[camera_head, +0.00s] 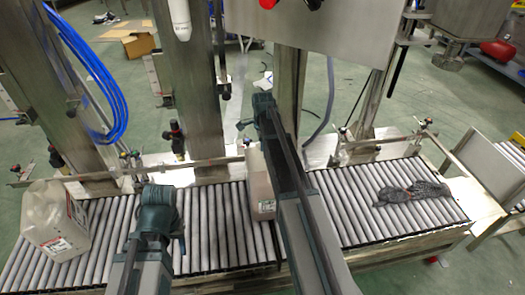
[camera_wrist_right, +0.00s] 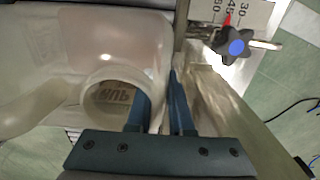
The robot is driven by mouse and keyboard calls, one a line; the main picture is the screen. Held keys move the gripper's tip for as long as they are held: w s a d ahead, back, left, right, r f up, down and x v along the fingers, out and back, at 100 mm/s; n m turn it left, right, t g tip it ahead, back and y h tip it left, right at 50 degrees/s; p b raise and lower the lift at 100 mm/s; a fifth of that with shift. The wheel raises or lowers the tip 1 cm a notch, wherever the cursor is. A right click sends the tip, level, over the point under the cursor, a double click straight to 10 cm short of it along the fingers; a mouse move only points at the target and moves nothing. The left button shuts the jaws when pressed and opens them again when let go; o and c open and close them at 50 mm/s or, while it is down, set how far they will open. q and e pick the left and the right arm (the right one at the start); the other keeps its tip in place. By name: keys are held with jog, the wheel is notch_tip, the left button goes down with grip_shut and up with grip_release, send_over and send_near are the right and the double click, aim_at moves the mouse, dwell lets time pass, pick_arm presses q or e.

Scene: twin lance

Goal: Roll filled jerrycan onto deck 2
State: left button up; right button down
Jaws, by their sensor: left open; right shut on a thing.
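A translucent whitish jerrycan (camera_head: 262,182) stands on the roller conveyor (camera_head: 215,225), partly hidden behind my right arm in the head view. It fills the left of the right wrist view (camera_wrist_right: 90,50). My right gripper (camera_wrist_right: 165,100) is shut on its handle, one finger inside the handle opening and one outside. A second whitish jerrycan (camera_head: 50,215) with a label stands at the conveyor's left end. My left gripper (camera_head: 158,212) is over the rollers between the two cans, open and apart from both; its fingertips are hard to make out. Fill levels cannot be told.
Grey gloves (camera_head: 412,192) lie on the rollers at the right. Steel posts and a guide rail (camera_head: 200,162) with clamp knobs line the conveyor's far side. A star knob (camera_wrist_right: 232,42) is close to my right gripper. The rollers between the right arm and gloves are clear.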

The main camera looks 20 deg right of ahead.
jog(key=c, duration=0.7)
grip_release()
jog(key=shift+c, duration=0.2)
jog(key=shift+w, duration=0.1)
notch_tip(320, 180, up, 14)
jog(key=p, duration=1.4)
jog(key=shift+f, duration=0.1)
